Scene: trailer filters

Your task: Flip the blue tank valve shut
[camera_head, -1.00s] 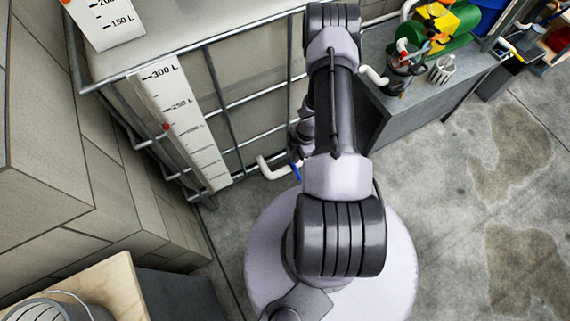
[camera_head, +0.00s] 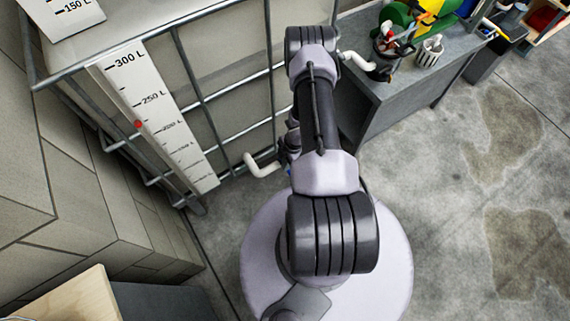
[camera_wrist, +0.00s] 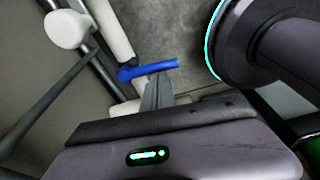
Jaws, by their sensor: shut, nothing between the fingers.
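The blue valve handle (camera_wrist: 150,69) shows in the wrist view as a short bar. It sticks out to the right from a white pipe (camera_wrist: 112,32), crosswise to it. My gripper (camera_wrist: 157,80) is shut and empty, its fingertips just below the handle in the picture; I cannot tell whether they touch it. In the head view the white outlet pipe (camera_head: 260,166) comes out low at the front of the caged tank (camera_head: 235,85). My arm hides most of the valve and the gripper there.
The tank's metal cage bars (camera_head: 197,85) stand close to the arm. A white level scale (camera_head: 160,120) is on the tank's front. A grey bench (camera_head: 392,108) with pipe fittings stands at the right. Open concrete floor (camera_head: 450,220) lies right of my base.

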